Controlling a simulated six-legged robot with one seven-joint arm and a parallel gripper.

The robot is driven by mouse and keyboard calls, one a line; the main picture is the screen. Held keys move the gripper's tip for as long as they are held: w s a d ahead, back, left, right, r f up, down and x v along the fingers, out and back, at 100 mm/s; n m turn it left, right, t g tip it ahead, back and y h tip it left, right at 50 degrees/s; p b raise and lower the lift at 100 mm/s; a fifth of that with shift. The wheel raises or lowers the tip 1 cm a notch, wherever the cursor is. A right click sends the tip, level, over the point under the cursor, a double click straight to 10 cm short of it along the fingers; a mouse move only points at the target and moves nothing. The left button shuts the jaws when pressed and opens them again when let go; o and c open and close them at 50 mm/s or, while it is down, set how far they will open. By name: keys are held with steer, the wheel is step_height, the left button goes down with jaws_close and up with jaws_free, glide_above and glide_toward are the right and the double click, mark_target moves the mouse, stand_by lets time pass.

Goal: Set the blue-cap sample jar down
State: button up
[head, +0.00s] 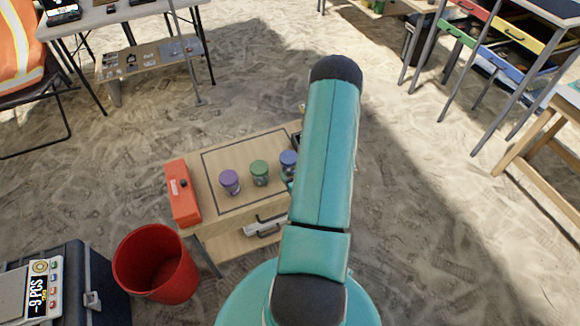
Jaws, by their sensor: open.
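The blue-cap sample jar (288,161) is on the small wooden table (238,220), at the right end of a row of jars. Its right side is close to or behind my teal arm, and its base is hard to see. A green-cap jar (259,173) and a purple-cap jar (230,182) stand upright to its left, inside a dark outlined rectangle on the tabletop. My gripper is hidden behind my arm, so I cannot see its fingers or whether they touch the blue-cap jar.
An orange-red box (182,192) lies on the table's left edge. A red bucket (156,263) and a dark case (85,285) stand at lower left. A folding table (120,14) is at upper left, and a rack of coloured drawers (510,35) at upper right. Sandy ground between is clear.

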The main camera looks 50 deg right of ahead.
steer(key=v, duration=0.6)
steer(key=w+r+n+g+y, duration=0.2)
steer(key=w+r+n, duration=0.1)
steer(key=w+r, duration=0.8)
steer(key=w+a+r+n+g, duration=0.1)
steer(key=w+a+r, duration=0.2)
steer(key=a+r, duration=0.35)
steer(key=w+a+r, duration=0.3)
steer(key=a+r, duration=0.2)
steer(key=r, duration=0.2)
steer(key=s+a+r+g+y, duration=0.15)
steer(key=s+a+r, duration=0.25)
steer(key=a+r, duration=0.7)
steer(key=s+a+r+n+g+y, duration=0.1)
steer(key=s+a+r+n+y, duration=0.1)
steer(key=s+a, duration=0.9)
step_height(320, 180, up, 3)
steer(key=shift+a+f+y, duration=0.2)
steer(key=shift+a+y, duration=0.55)
steer(key=shift+a, duration=0.35)
steer(key=shift+d+g, duration=0.1)
steer(key=shift+g, duration=0.15)
